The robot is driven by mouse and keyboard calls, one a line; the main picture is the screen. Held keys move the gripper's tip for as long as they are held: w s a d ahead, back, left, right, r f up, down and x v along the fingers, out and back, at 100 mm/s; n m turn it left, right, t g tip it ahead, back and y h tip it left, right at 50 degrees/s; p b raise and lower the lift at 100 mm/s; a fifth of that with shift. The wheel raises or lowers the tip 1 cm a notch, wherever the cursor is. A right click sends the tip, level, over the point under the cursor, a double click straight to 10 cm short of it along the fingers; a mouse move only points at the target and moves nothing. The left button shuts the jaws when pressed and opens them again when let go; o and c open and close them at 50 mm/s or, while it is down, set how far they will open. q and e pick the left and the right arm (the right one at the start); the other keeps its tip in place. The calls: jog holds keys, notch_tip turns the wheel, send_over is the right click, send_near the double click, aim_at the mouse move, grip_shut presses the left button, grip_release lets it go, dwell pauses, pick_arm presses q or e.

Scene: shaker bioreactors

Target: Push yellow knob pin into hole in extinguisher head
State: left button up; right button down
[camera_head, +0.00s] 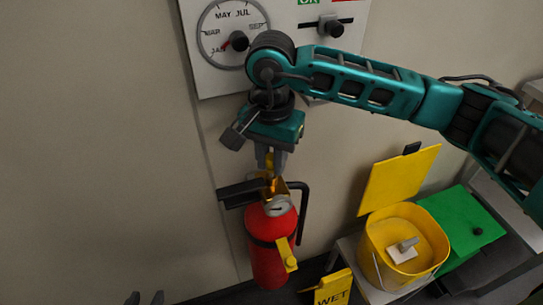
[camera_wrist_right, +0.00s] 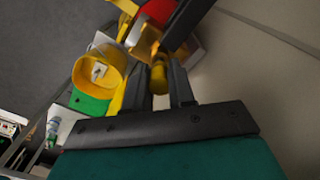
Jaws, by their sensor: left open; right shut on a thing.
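The red fire extinguisher (camera_head: 267,262) stands upright against the wall in the head view, with a gauge, black handles and a brass-coloured head (camera_head: 275,188) on top. My right gripper (camera_head: 270,160) points down just above the head and is shut on the yellow knob pin (camera_head: 269,166). In the right wrist view the yellow knob (camera_wrist_right: 158,78) sits between the fingertips, in front of the extinguisher head (camera_wrist_right: 188,50). The pin's tip and the hole are hidden, so I cannot tell whether they meet. My left gripper (camera_head: 145,298) shows only its two fingertips, apart and empty, at the bottom left.
A wall panel (camera_head: 204,70) with a month dial and slider is behind my right arm. A yellow bucket (camera_head: 388,262) with a white block inside, a green box (camera_head: 462,226) and a yellow WET sign (camera_head: 334,290) are to the right. Bare wall is to the left.

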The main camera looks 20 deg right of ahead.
aim_at(271, 156)
pick_arm(q)
jog(key=shift+s+f+b, duration=0.1)
jog(key=shift+f+b, duration=1)
jog(key=shift+f, duration=0.05)
pick_arm(e)
jog(key=shift+f, duration=0.75)
jog(key=c, duration=0.9)
grip_release()
notch_tip(271, 156, up, 6)
jog(key=shift+r, duration=0.75)
pick_arm(q)
jog(key=shift+w+d+r, duration=0.2)
jog(key=shift+d+r, duration=0.05)
jog(key=shift+r, duration=0.1)
jog(key=shift+s, duration=0.1)
